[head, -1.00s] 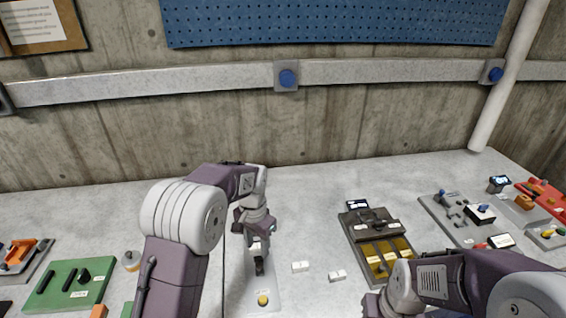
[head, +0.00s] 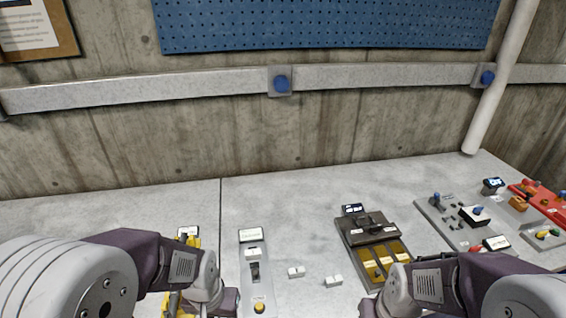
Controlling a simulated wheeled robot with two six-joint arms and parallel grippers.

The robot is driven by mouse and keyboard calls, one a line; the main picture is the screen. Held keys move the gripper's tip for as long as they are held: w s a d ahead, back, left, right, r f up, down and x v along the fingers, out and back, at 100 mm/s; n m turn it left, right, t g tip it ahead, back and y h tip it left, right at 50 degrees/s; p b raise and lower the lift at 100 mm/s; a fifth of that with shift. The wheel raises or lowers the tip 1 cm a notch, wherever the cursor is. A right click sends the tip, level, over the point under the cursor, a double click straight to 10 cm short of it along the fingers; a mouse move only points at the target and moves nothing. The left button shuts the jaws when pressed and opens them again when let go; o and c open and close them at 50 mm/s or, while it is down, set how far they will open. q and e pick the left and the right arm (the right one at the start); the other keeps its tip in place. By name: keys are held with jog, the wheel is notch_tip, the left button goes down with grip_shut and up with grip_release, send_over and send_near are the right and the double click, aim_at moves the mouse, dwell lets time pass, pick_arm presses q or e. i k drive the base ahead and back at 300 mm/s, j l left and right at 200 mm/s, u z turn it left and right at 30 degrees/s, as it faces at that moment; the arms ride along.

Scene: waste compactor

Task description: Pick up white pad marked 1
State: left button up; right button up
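Two small white pads lie on the grey table in the head view: a left one (head: 296,272) and a right one (head: 334,281). Another white piece (head: 253,252) sits on a light grey panel (head: 246,291) above its black switch. Any numbers on them are too small to read, so I cannot tell which is marked 1. My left gripper (head: 226,304) is low at the bottom edge, left of the panel and apart from the pads. My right gripper (head: 370,308) is at the bottom edge, right of the pads. Both sets of fingers are mostly hidden or cut off.
A dark unit with yellow compartments (head: 383,257) stands right of the pads. A grey board with knobs (head: 464,224) and red devices (head: 541,195) are farther right. A yellow device (head: 193,240) is partly behind my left arm. The table behind the panel is clear.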

aim_at(250, 255)
jog(key=k+j, duration=0.15)
jog(key=j, duration=0.25)
jog(key=k+j, duration=0.2)
jog(key=j, duration=0.15)
jog(key=k+j+z, duration=0.1)
jog(key=j, duration=0.3)
jog(key=k+j, duration=0.25)
jog(key=i+j, duration=0.1)
jog(key=j, duration=0.2)
jog(key=i+j, duration=0.1)
jog(key=j, duration=0.2)
